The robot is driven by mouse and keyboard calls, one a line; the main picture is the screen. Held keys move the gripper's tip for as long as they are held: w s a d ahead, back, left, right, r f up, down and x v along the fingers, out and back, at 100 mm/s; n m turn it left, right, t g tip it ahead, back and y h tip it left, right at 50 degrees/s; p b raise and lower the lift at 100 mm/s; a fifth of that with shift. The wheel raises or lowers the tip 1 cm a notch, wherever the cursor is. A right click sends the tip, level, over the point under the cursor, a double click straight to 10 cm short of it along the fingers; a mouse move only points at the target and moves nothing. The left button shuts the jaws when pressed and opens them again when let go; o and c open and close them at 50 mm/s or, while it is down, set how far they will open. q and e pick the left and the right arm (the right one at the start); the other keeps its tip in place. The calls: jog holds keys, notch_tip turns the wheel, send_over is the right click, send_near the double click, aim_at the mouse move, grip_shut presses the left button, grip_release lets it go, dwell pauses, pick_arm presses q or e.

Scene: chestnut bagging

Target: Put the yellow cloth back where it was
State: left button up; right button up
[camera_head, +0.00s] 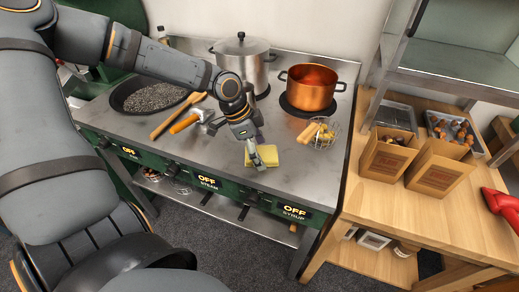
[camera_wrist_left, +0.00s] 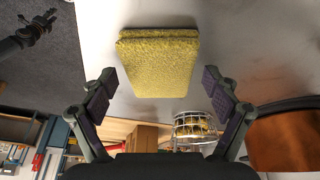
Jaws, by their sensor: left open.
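The yellow cloth (camera_head: 267,156) lies folded on the steel counter near its front edge, above the green control panel. My left gripper (camera_head: 257,157) is right at the cloth, at its left side in the head view, and partly covers it. In the left wrist view the cloth (camera_wrist_left: 158,62) shows as a thick folded pad ahead of the open fingers (camera_wrist_left: 168,88). The fingers stand apart on either side of it, and nothing is held. I cannot tell whether a finger touches the cloth.
A copper pot (camera_head: 310,88) and a steel pot (camera_head: 242,62) stand behind on the counter. A wire basket (camera_head: 325,133) sits right of the cloth. A wooden spatula (camera_head: 178,116) and a pan of dark grains (camera_head: 150,97) lie left. Paper bags (camera_head: 388,156) stand on the wooden table.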

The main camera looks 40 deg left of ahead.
pick_arm(q)
jog(key=shift+r, duration=0.3)
jog(key=p+v, duration=0.2)
jog(key=v, duration=0.6)
jog(key=shift+r, duration=0.15)
jog(key=b+v, duration=0.2)
jog(key=v, duration=0.1)
jog(key=shift+a+r, duration=0.1)
jog(key=shift+r, duration=0.05)
